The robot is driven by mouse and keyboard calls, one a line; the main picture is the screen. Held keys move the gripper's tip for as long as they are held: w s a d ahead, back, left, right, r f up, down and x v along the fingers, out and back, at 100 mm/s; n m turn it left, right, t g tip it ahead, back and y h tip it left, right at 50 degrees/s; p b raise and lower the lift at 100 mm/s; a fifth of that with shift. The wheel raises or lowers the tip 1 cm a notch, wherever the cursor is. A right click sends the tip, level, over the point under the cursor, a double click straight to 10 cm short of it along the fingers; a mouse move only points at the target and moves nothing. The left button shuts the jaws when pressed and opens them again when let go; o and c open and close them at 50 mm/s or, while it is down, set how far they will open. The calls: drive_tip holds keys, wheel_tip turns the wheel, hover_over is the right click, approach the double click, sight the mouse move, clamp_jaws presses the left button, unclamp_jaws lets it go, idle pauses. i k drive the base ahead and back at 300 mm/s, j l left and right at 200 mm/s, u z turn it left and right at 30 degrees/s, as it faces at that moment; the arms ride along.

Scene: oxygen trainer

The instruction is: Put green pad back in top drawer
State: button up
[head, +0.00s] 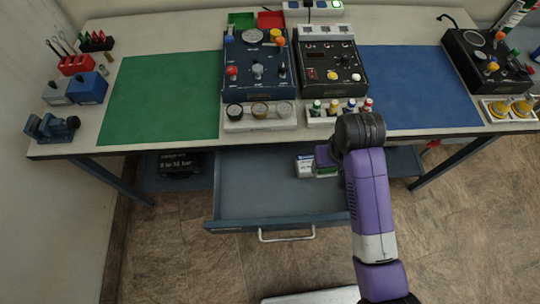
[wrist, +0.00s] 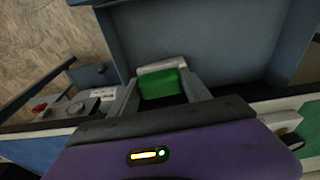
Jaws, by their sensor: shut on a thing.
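In the wrist view, a small green pad (wrist: 159,85) sits between the two pale fingers of my gripper (wrist: 160,68), which is shut on it. The open top drawer (head: 262,185) is blue-grey and pulled out under the bench, with its handle at the front. The bare drawer floor also shows in the wrist view (wrist: 215,35), beyond the fingertips. In the head view, my purple arm reaches to the right back part of the drawer and hides much of the gripper. I cannot tell whether the pad touches the drawer floor.
The bench top carries a green mat (head: 160,98), a blue mat (head: 410,88) and two control panels (head: 258,70) (head: 330,65) above the drawer. The drawer's left and middle are clear.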

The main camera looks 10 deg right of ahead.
sight(281, 173)
drive_tip(key=l+u, duration=0.8)
drive_tip(key=k+l+u, duration=0.15)
drive_tip(key=l+u, duration=0.25)
drive_tip(key=k+l+u, duration=0.15)
drive_tip(key=l+u, duration=0.25)
drive_tip(key=i+l, duration=0.2)
drive_tip(key=i, duration=0.25)
